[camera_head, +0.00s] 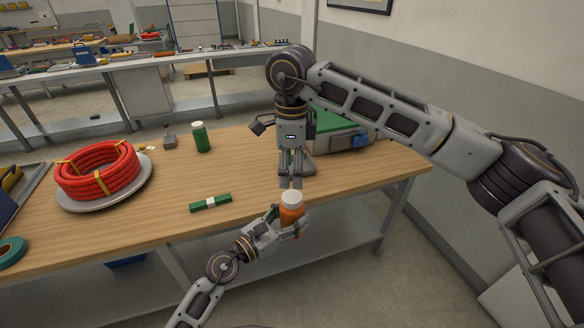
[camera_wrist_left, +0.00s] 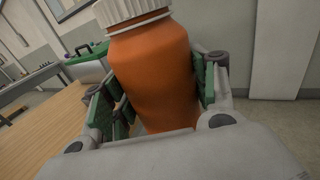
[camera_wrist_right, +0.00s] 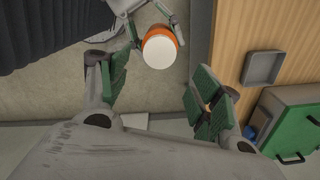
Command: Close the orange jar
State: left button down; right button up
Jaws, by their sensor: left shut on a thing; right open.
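The orange jar (camera_head: 291,213) is upright off the table's front edge, held in my left gripper (camera_head: 288,226). In the left wrist view the orange jar (camera_wrist_left: 155,75) stands between the green-padded fingers, which are shut on its sides. A white ribbed lid (camera_wrist_left: 130,10) sits on its top; I cannot tell how tight it is. My right gripper (camera_head: 291,182) points down just above the lid, open and empty. In the right wrist view the white lid (camera_wrist_right: 159,51) shows from above, beyond the open fingers and between their lines.
A red corrugated conduit coil (camera_head: 97,170) lies on a grey plate at the table's left. A green bottle (camera_head: 201,139) and a green-and-white piece (camera_head: 211,202) are on the table (camera_head: 170,215). A green case (camera_head: 335,122) stands behind my right gripper. A teal tape roll (camera_head: 11,252) lies front left.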

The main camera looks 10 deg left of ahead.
aim_at(292, 196)
jog(key=shift+f, duration=0.1)
jog(key=shift+f, duration=3.9)
jog(key=c, duration=1.1)
jog(key=shift+m, duration=0.3)
jog(key=shift+m, duration=0.7)
jog(key=o, duration=1.2)
